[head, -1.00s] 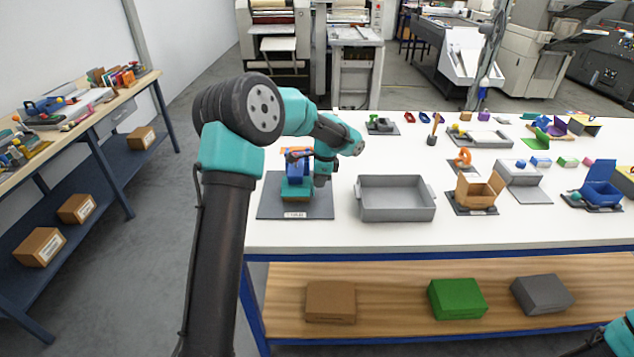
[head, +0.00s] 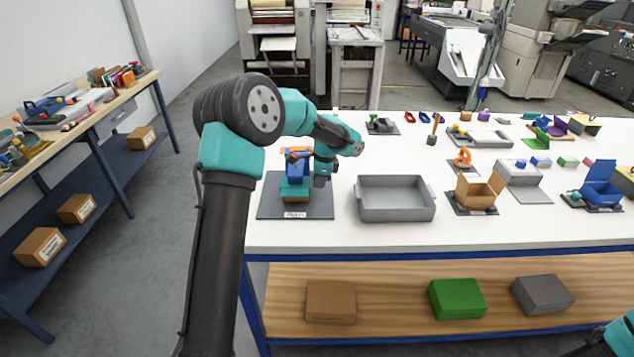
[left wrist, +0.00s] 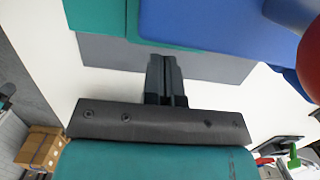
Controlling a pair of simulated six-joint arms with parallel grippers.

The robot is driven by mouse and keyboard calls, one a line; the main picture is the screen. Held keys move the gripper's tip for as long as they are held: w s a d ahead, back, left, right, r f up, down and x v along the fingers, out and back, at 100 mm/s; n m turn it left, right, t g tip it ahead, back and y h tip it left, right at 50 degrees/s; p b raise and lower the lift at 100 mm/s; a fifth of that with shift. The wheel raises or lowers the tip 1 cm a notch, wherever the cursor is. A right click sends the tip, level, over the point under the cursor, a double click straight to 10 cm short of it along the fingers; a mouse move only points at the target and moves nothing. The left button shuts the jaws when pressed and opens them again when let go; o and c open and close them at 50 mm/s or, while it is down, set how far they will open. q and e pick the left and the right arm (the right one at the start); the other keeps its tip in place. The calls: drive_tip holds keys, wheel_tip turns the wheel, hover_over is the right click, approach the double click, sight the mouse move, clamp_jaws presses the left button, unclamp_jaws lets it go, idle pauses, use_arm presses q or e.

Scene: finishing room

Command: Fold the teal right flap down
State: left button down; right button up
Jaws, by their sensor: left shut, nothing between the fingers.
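A small box with a tan lower body (head: 296,197) stands on a dark grey mat (head: 325,205) at the left end of the white table. A teal flap (head: 291,187) and a blue part (head: 297,172) show on it, with orange on top. In the left wrist view the teal panel (left wrist: 95,17) is at upper left and the blue panel (left wrist: 220,22) at upper right. My left gripper (head: 321,181) is just right of the box; it is shut and empty (left wrist: 165,60), close to the teal panel's edge. I cannot tell whether they touch. My right gripper is out of view.
A grey open tray (head: 397,211) stands right of the mat. A tan open box (head: 479,189) and other small pieces stand farther right. A red round thing (left wrist: 311,60) is close at the wrist view's right edge. The table front between mat and tray is clear.

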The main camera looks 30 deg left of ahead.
use_arm(q)
drive_tip(key=shift+w+d, duration=0.35)
drive_tip(key=shift+d, duration=0.25)
drive_tip(key=shift+r, duration=0.1)
wheel_tip(320, 180, up, 8)
idle(0.9)
idle(0.4)
